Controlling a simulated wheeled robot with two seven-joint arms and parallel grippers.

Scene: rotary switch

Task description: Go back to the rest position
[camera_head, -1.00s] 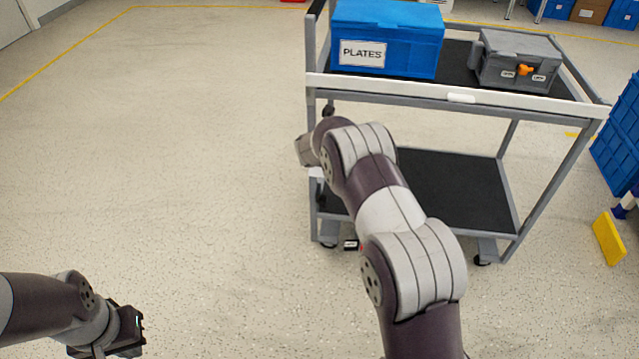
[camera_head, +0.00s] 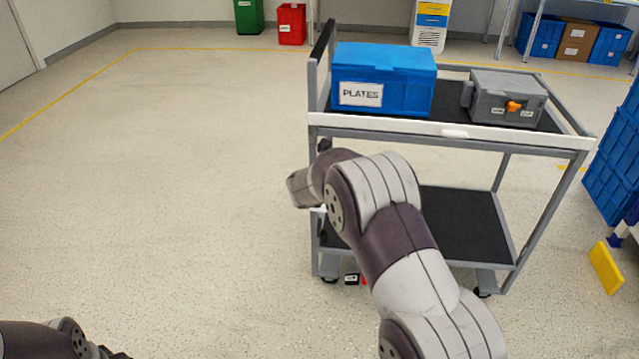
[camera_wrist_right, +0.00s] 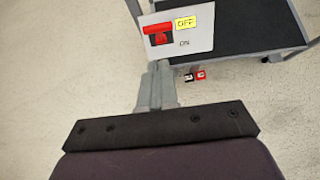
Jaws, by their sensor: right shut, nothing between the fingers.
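My right gripper (camera_wrist_right: 157,88) is shut and empty in the right wrist view. Its fingertips are just below a white panel (camera_wrist_right: 203,43) with a red switch (camera_wrist_right: 158,35), a yellow OFF label and an ON label; I cannot tell whether they touch it. In the head view my right arm reaches up to the cart's left side and its fingers are hidden. My left gripper (camera_head: 113,355) is mostly cut off at the bottom left edge, so its jaws cannot be read. A grey box (camera_head: 490,84) with an orange knob (camera_head: 514,106) between two labels stands on the cart.
The cart (camera_head: 400,127) carries a blue PLATES box (camera_head: 410,98) on top; its lower shelf (camera_head: 465,225) is bare where visible. Small black and red objects (camera_head: 351,279) lie near its foot. Blue crates (camera_head: 612,165) stand at right. The floor at left is clear.

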